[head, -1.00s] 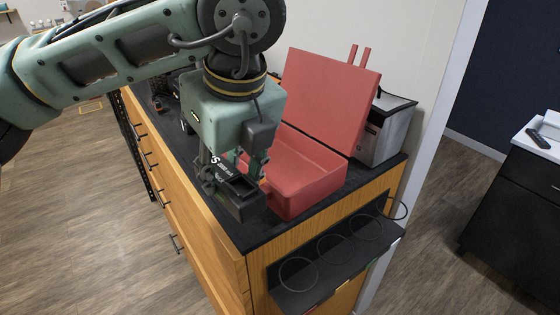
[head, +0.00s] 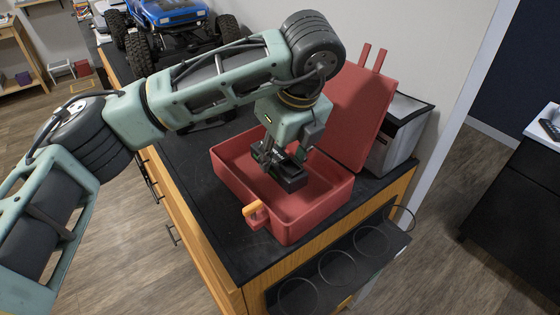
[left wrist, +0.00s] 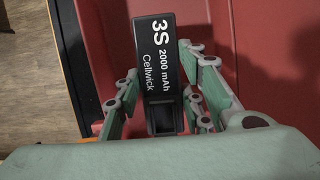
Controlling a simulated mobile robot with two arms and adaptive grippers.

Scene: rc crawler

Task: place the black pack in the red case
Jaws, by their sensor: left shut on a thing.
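The red case (head: 319,217) stands open on the dark countertop, its lid raised at the back right. My left gripper (head: 272,154) is over the inside of the case and shut on the black pack (head: 287,177). In the left wrist view the pack (left wrist: 160,75), with white "3S 2000 mAh Cellwick" lettering, sits between the fingers (left wrist: 165,108), with red case floor and wall around it. I cannot tell whether the pack touches the case floor. My right gripper does not show.
A blue toy truck (head: 170,12) with big black tyres stands at the far left of the countertop (head: 188,165). A grey-and-black box (head: 396,135) is behind the lid. A black rack (head: 340,268) with rings hangs on the cabinet's end. An orange latch (head: 251,208) is on the case front.

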